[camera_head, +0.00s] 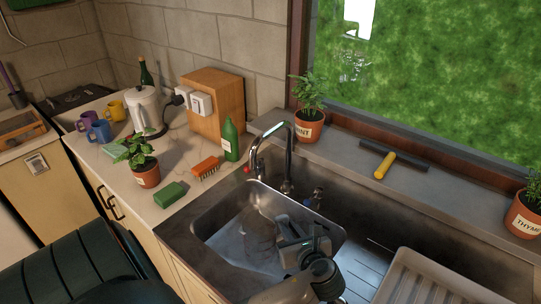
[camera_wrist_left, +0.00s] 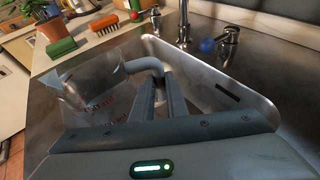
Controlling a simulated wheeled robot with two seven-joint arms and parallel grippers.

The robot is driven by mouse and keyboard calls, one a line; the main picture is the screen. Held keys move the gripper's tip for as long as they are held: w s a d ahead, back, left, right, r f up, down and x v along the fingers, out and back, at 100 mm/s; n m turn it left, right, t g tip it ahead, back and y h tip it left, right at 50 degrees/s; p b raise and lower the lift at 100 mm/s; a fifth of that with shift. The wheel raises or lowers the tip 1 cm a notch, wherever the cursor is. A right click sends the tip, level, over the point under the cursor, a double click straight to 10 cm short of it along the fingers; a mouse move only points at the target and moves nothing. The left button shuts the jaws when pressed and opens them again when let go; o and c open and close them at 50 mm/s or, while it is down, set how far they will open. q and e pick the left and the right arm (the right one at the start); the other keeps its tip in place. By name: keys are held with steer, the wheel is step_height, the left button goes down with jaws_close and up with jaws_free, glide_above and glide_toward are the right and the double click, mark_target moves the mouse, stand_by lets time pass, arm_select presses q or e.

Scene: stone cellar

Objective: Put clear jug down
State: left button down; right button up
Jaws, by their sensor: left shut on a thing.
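The clear jug (camera_wrist_left: 95,90) is see-through with red markings, and its grey handle (camera_wrist_left: 143,66) lies between my left fingers in the left wrist view. My left gripper (camera_wrist_left: 165,95) is shut on that handle. In the head view the gripper (camera_head: 287,230) is over the metal sink basin (camera_head: 215,213), with the faint outline of the jug (camera_head: 258,236) to its left. I cannot tell whether the jug's base touches anything. My right gripper is not in view.
A tap (camera_head: 289,160) stands behind the basin. Left of it, the counter holds a green bottle (camera_head: 230,140), an orange brush (camera_head: 206,168), a green sponge (camera_head: 170,194) and a potted plant (camera_head: 146,175). A white drainer (camera_head: 425,280) is at the right. A squeegee (camera_head: 385,165) lies on the sill.

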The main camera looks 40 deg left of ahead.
arm_select(q)
steer(key=w+d+f+p+x, duration=0.1)
steer(key=p+x, duration=0.1)
steer(key=x, duration=1)
steer(key=shift+f, duration=0.35)
steer(key=shift+w+d, duration=0.1)
steer(key=shift+w, duration=0.05)
step_height(320, 180, down, 4)
steer(key=shift+p, duration=0.55)
steer(key=shift+f, duration=0.1)
